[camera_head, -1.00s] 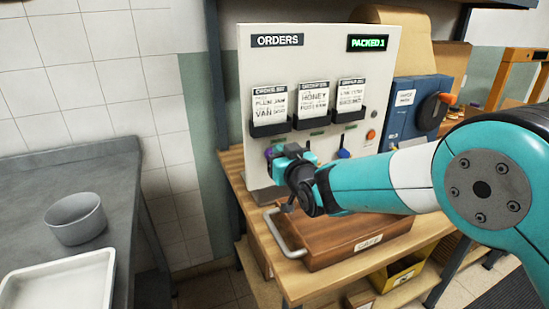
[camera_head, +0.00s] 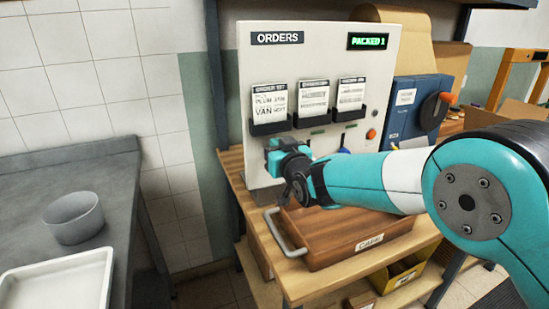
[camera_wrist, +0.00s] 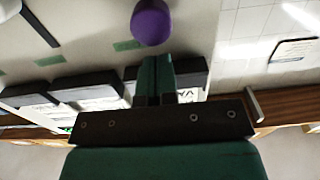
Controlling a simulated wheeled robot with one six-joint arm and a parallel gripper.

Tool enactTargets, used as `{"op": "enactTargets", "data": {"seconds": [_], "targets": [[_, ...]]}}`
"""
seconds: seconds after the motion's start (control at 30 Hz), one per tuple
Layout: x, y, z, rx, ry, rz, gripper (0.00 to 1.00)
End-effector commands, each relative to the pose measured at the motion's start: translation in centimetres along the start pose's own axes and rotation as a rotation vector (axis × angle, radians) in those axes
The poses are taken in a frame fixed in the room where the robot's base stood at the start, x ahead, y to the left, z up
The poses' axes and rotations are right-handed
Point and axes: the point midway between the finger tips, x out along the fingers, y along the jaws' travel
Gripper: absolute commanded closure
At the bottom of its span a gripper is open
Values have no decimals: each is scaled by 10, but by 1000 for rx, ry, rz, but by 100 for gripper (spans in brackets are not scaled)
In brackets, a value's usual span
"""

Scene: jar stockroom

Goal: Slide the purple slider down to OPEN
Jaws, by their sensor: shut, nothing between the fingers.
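The purple slider's round knob (camera_wrist: 151,22) shows at the top of the wrist view, between small green labels on the pale panel (camera_head: 325,65). My gripper (camera_wrist: 156,60) is shut and empty. Its fingertips lie just below the knob in the wrist picture, on the side of the card holders; I cannot tell whether they touch it. In the head view my gripper (camera_head: 275,152) is in front of the panel's lower left, below the left card holder, and hides the purple knob. The OPEN mark cannot be read in either view.
A blue knob (camera_head: 344,150) and an orange button (camera_head: 371,134) are to the right on the panel. Card holders (camera_head: 270,127) stick out above my gripper. A wooden box (camera_head: 340,245) with a metal handle stands below. A blue device (camera_head: 415,108) stands at right.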

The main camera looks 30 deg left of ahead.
Motion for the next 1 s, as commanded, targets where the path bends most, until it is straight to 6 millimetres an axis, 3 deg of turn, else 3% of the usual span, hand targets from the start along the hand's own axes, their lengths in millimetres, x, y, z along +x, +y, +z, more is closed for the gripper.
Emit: {"op": "enactTargets", "data": {"seconds": [1.0], "targets": [[19, 0, 1, 0, -1, 0, 100]]}}
